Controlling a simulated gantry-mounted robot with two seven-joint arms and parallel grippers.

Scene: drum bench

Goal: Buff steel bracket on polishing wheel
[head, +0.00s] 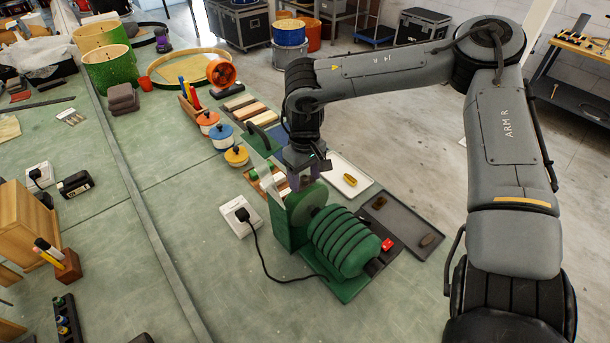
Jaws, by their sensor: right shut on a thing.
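The polishing machine stands on the green bench in the head view, with a ribbed green motor body (345,242) and a round green wheel (306,204) at its far-left end, beside an upright green plate. My right gripper (302,182) points down just behind the wheel, its fingertips partly hidden by the machine. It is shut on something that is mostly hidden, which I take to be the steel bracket. A pale grey metal piece (266,179) shows just left of the fingers; whether it is the held part I cannot tell. My left gripper is out of view.
A white tray (336,161) with a yellow bar and a dark grey tray (415,249) with brown lumps lie right of the machine. A power socket (233,222) with a black cable sits left. Lidded pots (236,158) stand behind.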

